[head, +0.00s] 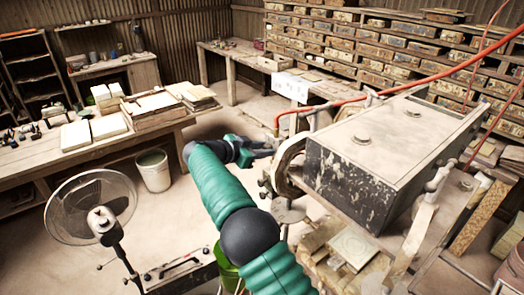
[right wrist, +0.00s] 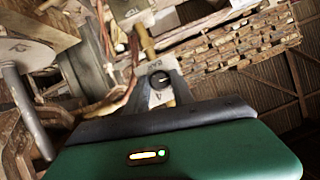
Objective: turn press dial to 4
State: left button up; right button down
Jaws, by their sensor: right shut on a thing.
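The tile press (head: 345,160) is a worn box-shaped machine at the right of the head view. My right gripper (head: 268,150) reaches its left end, beside a round wheel. In the right wrist view my right gripper (right wrist: 160,88) has its dark fingers closed in on a small black dial (right wrist: 161,79) with a pale pointer mark. The dial sits on a light plate. Its numbers are too small to read, so its setting cannot be told. In the head view the dial is hidden behind the gripper. My left gripper is not in view.
A red hose (head: 400,85) runs over the press. A pedestal fan (head: 92,207) stands at the lower left. A workbench with stacked tiles (head: 108,127) is at the left, with a white bucket (head: 153,170) by it. Open floor lies between bench and press.

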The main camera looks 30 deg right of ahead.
jog(key=shift+f+m+t+h+b, duration=0.3)
jog(key=shift+m+t+h+b, duration=0.6)
jog(key=shift+m+b, duration=3.55)
jog(key=shift+f+m+t+h+b, duration=0.35)
jog(key=shift+m+t+h+b, duration=1.3)
jog(key=shift+b, duration=4.9)
jog(key=shift+f+m+t+h+b, duration=0.1)
jog(key=shift+f+m+h+b, duration=0.25)
jog(key=shift+m+b, duration=4.45)
jog(key=shift+n+b, duration=0.5)
jog(key=shift+b, duration=0.25)
jog(key=c, duration=1.3)
grip_release()
jog(key=shift+s, duration=0.1)
jog(key=shift+o, duration=1)
jog(key=shift+r, duration=0.15)
